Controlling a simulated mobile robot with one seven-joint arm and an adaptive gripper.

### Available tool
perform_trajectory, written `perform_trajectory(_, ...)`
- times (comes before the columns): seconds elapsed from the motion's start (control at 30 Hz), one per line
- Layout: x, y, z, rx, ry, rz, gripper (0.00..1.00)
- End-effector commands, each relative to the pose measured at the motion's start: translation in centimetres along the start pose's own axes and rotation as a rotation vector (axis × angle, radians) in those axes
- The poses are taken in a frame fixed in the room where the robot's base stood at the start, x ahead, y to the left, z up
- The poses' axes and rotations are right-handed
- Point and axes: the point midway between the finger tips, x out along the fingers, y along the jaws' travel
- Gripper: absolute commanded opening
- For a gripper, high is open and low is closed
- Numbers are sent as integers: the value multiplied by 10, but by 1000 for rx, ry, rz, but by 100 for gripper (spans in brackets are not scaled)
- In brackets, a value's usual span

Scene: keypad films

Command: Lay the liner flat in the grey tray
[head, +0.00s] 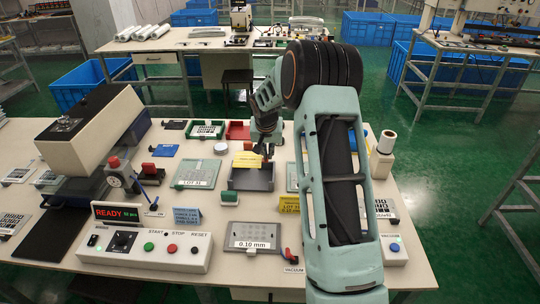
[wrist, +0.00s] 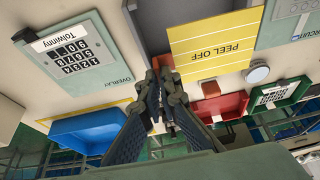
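The yellow liner (head: 247,161), marked PEEL OFF in the wrist view (wrist: 215,48), is over the back left part of the dark grey tray (head: 252,182). It covers part of the tray's floor and back wall; the tray's bare floor shows beside it in the wrist view (wrist: 154,26). My gripper (head: 265,156) is at the liner's right end in the head view. In the wrist view its fingertips (wrist: 161,64) are close together at the liner's lower left corner and look shut on it. The exact contact is small and partly hidden.
A red tray (head: 238,131) and a green tray (head: 207,129) stand behind the grey tray. A pale green LOT 31 panel (head: 195,173) lies to its left. An overlay card (wrist: 75,52) lies on its other side. The control box (head: 145,246) is in front.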

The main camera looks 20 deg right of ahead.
Motion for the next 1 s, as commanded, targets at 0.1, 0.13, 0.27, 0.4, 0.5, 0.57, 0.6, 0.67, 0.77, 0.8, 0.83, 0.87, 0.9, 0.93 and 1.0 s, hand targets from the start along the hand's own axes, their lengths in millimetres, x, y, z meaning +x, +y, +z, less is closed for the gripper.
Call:
perform_trajectory(0.1, 0, 0, 0, 0, 0, 0, 0)
perform_trajectory(0.13, 0, 0, 0, 0, 0, 0, 0)
perform_trajectory(0.27, 0, 0, 1, 0, 0, 0, 0)
perform_trajectory(0.4, 2, 0, 1, 0, 1, 0, 0)
perform_trajectory(0.5, 6, 0, 4, 0, -1, 0, 0)
perform_trajectory(0.57, 11, 0, 5, -1, -1, 0, 0)
perform_trajectory(0.6, 14, 0, 7, -1, -1, 0, 0)
perform_trajectory(0.67, 19, 0, 9, -1, -1, 0, 0)
perform_trajectory(0.77, 29, 0, 13, -1, 0, -1, 0)
perform_trajectory(0.8, 32, 0, 14, 0, 0, -1, 0)
perform_trajectory(0.83, 35, 0, 16, 0, 0, -1, 0)
perform_trajectory(0.87, 38, 0, 17, 0, 0, 0, 0)
perform_trajectory(0.9, 42, 0, 18, 0, 0, 0, 0)
perform_trajectory(0.93, 45, 0, 19, 0, 0, 0, 0)
perform_trajectory(1.0, 51, 0, 22, 0, -1, 0, 0)
